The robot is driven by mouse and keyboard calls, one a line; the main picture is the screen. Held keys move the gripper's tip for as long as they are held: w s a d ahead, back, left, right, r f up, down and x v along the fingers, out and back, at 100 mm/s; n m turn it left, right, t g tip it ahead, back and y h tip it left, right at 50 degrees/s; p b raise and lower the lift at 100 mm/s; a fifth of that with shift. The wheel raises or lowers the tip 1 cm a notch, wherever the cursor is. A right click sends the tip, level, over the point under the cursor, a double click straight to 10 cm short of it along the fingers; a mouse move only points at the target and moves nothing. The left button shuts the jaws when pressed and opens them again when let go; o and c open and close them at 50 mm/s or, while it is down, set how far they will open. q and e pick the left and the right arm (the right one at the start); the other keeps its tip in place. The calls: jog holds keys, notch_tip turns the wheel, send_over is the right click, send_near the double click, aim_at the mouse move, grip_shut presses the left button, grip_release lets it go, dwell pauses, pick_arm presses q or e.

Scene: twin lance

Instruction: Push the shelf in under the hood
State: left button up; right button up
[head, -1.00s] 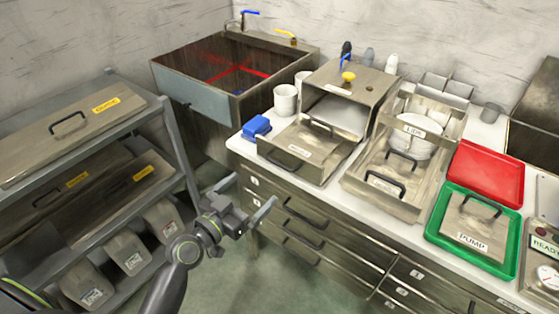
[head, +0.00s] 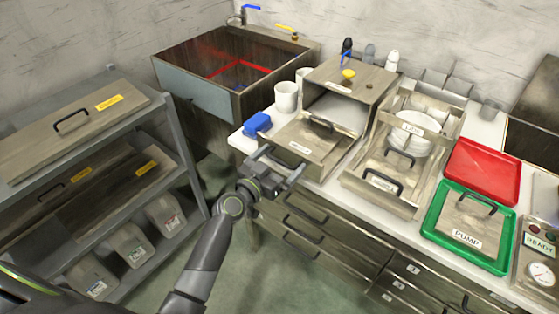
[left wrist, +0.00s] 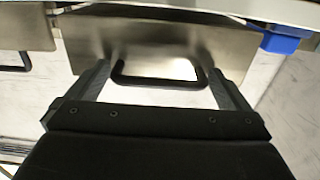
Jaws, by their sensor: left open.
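The hood (head: 350,82) is a metal box with a yellow knob on top, standing on the counter. Whether the fingers touch the panel is unclear. My right gripper is not in view.
A blue block (head: 257,123) and white cups (head: 286,96) stand left of the shelf. Right of it are a metal tray with plates (head: 385,185), a red tray (head: 485,172) and a green tray (head: 432,225). Grey shelving (head: 180,145) stands at left.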

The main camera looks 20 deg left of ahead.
aim_at(299, 149)
pick_arm(q)
jog(key=shift+c, duration=0.3)
jog(key=c, duration=1)
jog(key=b+x, duration=0.2)
jog(key=x, duration=0.2)
jog(key=b+x, duration=0.1)
jog(key=x, duration=0.3)
jog(key=shift+w+d+f+b, duration=0.1)
jog(key=shift+f+b, duration=0.15)
jog(key=shift+b, duration=0.1)
jog(key=shift+w+d+r, duration=0.15)
jog(key=shift+w+d, duration=0.05)
jog(key=shift+w, duration=0.45)
jog(key=o, duration=1.1)
jog(key=shift+c, duration=0.2)
jog(key=shift+s, duration=0.1)
